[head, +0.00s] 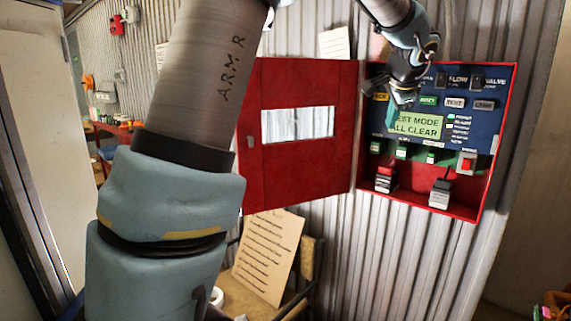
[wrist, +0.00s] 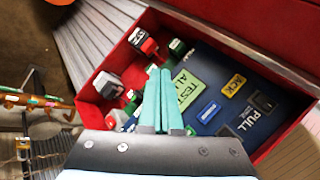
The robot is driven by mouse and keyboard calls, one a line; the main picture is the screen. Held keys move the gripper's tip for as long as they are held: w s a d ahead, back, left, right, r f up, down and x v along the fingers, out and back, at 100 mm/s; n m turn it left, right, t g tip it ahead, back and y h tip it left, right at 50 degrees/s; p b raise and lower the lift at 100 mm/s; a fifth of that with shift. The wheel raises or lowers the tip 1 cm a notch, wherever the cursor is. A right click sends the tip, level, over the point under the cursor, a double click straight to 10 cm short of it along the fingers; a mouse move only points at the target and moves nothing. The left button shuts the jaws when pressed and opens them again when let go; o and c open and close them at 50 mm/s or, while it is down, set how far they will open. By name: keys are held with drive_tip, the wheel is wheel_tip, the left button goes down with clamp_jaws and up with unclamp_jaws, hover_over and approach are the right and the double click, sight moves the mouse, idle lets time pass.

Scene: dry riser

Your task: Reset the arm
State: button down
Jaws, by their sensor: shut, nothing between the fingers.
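My gripper (head: 404,97) is in front of the upper left part of the open red cabinet's control panel in the head view. In the wrist view its two teal fingers (wrist: 158,70) are together, with nothing between them. I cannot tell whether the fingertips touch the panel. My arm (head: 195,95) rises large across the left of the head view and comes back in from the top. The panel's green display (head: 417,126) reads "TEST MODE ALL CLEAR", partly hidden by my gripper. The display also shows in the wrist view (wrist: 186,90).
The red cabinet door (head: 298,175) with a window hangs open to the left. Inside the red cabinet (head: 487,190) are levers (head: 440,193) and a red switch (head: 467,162). A chair (head: 300,290) with a printed sheet (head: 268,255) stands below. Corrugated wall (head: 400,240) lies behind.

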drive_tip(key=s+a+f+n+g+y, duration=0.15)
drive_tip(key=a+f+n, duration=0.35)
drive_tip(key=a, duration=0.6)
drive_tip(key=s+a+f+n+g+y, duration=0.1)
drive_tip(key=s+a+f+n+g, duration=0.15)
drive_tip(key=a+f, duration=0.7)
drive_tip(key=s+a+f+n+g, duration=0.1)
drive_tip(key=s+a+f+n, duration=0.2)
drive_tip(key=s+a, duration=0.4)
drive_tip(key=s+a+f+n+g, duration=0.1)
drive_tip(key=s+a+f+n, duration=0.3)
drive_tip(key=a, duration=0.5)
drive_tip(key=s+n, duration=0.2)
drive_tip(key=s, duration=0.1)
drive_tip(key=shift+s+a+f+g, duration=0.2)
drive_tip(key=shift+s+f+g, duration=0.1)
drive_tip(key=shift+s, duration=0.1)
